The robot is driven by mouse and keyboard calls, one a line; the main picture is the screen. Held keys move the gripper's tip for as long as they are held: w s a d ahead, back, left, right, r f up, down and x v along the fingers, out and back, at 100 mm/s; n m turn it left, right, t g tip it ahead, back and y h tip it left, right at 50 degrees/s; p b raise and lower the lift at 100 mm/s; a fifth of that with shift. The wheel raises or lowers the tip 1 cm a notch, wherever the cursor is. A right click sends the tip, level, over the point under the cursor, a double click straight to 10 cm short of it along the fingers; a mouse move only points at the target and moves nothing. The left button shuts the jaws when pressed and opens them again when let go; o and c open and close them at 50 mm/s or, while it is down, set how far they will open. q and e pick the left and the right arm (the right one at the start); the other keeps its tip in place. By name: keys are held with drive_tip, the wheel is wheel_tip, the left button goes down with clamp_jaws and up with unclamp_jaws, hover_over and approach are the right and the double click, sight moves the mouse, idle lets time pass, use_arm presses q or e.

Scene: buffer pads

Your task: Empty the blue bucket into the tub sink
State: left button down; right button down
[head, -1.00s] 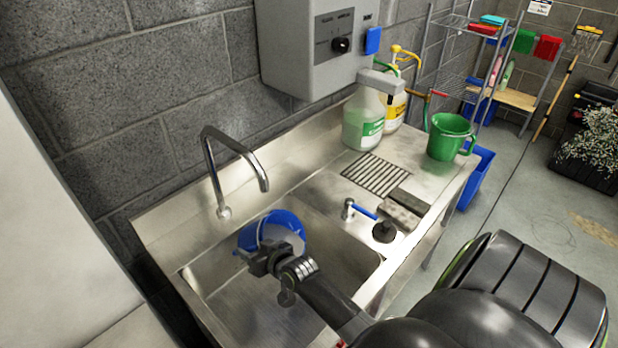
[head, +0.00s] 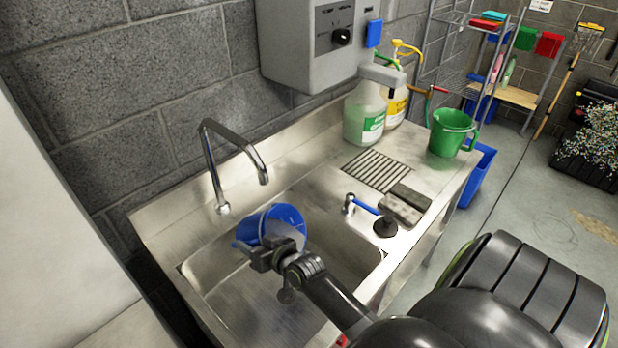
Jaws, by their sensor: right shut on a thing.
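I cannot tell whether this is liquid. My right gripper (head: 268,258) is shut at the bucket's near side and hides part of it. The exact grip point on the bucket is hidden. My left gripper is not in view.
The bent faucet (head: 208,165) rises close behind the bucket. On the right counter are a drain grate (head: 376,171), sponge-like blocks (head: 402,207), a blue-handled valve (head: 362,205), jugs (head: 364,115) and a green pitcher (head: 452,133). A wall dispenser (head: 310,45) hangs above.

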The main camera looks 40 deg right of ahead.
drive_tip(key=shift+r, duration=0.25)
